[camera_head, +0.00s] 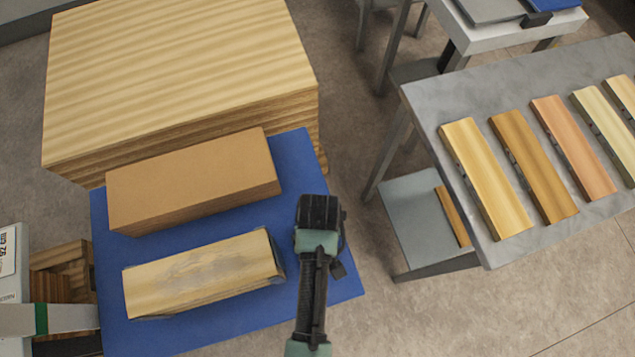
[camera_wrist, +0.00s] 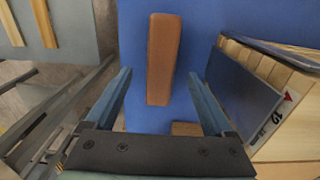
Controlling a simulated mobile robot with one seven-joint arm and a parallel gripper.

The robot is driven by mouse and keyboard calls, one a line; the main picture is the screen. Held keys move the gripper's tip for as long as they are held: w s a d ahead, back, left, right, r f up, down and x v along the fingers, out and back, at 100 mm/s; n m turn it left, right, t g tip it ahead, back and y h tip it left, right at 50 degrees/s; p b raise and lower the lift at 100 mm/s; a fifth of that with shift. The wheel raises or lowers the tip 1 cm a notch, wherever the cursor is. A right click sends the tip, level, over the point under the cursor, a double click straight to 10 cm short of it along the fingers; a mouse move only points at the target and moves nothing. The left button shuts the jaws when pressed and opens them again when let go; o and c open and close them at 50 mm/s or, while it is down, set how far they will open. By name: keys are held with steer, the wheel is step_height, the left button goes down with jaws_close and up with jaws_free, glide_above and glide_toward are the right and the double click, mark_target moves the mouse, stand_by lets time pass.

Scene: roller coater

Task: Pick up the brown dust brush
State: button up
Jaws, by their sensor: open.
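In the wrist view a long brown block-shaped piece, which appears to be the brown dust brush (camera_wrist: 163,58), lies on a blue surface. My open gripper (camera_wrist: 159,76) has one finger on each side of it in the picture, with no visible contact. No bristles show. In the head view my gripper (camera_head: 319,214) hangs over the right part of the blue surface (camera_head: 340,280). There, a plain brown block (camera_head: 195,182) and a pale wooden block with grey smears (camera_head: 205,273) lie to its left. I cannot tell for sure which matches the wrist view piece.
A large pale wooden stack (camera_head: 180,75) stands behind the blocks. A grey table (camera_head: 440,105) with several wooden boards is at right. A labelled box-like stack (camera_wrist: 270,95) is close to the right finger. Bare floor (camera_head: 430,315) shows at lower right.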

steer(key=shift+a+f, duration=0.1)
steer(key=shift+f, duration=2.15)
jaws_close()
